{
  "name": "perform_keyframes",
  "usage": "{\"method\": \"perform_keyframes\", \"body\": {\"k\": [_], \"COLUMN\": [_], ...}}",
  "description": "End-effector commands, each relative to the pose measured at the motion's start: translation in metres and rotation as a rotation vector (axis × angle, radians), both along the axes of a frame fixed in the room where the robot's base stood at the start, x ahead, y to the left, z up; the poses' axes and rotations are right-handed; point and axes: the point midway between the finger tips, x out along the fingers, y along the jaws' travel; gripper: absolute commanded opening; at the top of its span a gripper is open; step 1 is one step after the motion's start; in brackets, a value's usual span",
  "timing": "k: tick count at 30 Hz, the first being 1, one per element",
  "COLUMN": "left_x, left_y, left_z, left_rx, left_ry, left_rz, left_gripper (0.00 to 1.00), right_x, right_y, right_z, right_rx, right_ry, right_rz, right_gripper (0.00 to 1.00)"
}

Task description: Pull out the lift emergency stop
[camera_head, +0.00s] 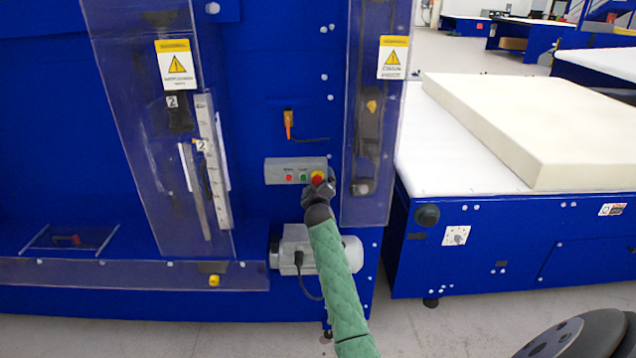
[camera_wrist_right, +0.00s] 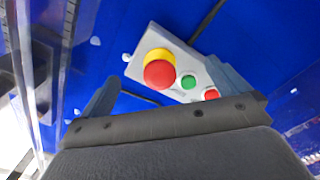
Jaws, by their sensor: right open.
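The emergency stop is a red mushroom button on a yellow collar (camera_head: 317,176), at the right end of a grey control box (camera_head: 283,170) on the blue machine. The right wrist view shows the red button (camera_wrist_right: 159,74) close up, with a green and a smaller red button beside it on the box. My right gripper (camera_head: 319,188) is at the button in the head view and partly covers it. In the right wrist view the open fingers of my right gripper (camera_wrist_right: 168,88) stand on either side of the button, apart from it. My left gripper is not in view.
Clear guard panels (camera_head: 372,130) with warning labels flank the control box. A grey motor (camera_head: 345,254) sits below it. At the right, a cream foam block (camera_head: 540,120) lies on a white-topped blue table (camera_head: 430,150). Grey floor shows in front.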

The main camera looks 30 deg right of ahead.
Motion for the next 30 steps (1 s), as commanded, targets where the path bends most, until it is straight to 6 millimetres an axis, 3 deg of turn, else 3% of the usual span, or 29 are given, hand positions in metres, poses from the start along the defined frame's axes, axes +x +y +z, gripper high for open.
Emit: {"method": "perform_keyframes", "body": {"k": [13, 30], "left_x": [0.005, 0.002], "left_y": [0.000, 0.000], "left_z": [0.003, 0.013], "left_rx": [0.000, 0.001], "left_ry": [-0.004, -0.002], "left_rz": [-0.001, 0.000], "left_gripper": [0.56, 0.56], "right_x": [-0.003, -0.034], "right_y": [0.002, 0.021], "right_z": [0.001, 0.001], "right_rx": [0.000, 0.001], "right_ry": [0.000, -0.001], "right_rz": [0.000, 0.000], "right_gripper": [1.00, 1.00]}}
